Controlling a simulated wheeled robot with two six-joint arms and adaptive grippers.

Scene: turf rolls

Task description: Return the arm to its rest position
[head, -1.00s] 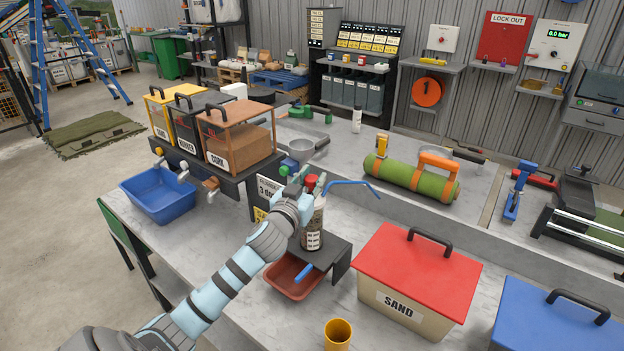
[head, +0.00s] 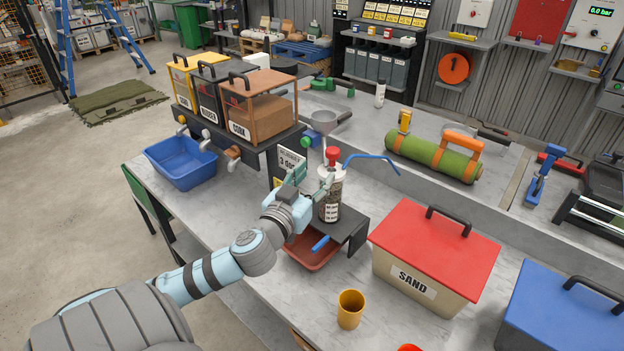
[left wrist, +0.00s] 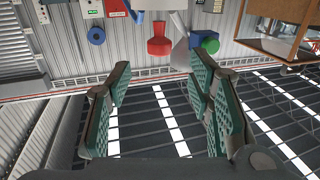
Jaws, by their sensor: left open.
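My left arm comes in from the lower left in the head view. Its gripper (head: 308,186) is beside the clear bottle with the red top (head: 331,188), on the bottle's left. The bottle stands upright on a small black stand (head: 348,226). In the left wrist view the green-padded fingers of my left gripper (left wrist: 165,105) are wide apart with nothing between them. A red bottle-like shape (left wrist: 159,40) shows beyond the fingers there. My right gripper is not in view.
A red tray (head: 312,257) sits under the stand. A yellow cup (head: 350,310) and the red-lidded SAND box (head: 433,250) stand to the right. Bins labelled CORK (head: 258,115) and others stand behind, with a blue tub (head: 180,162) at left. Bare bench lies in front.

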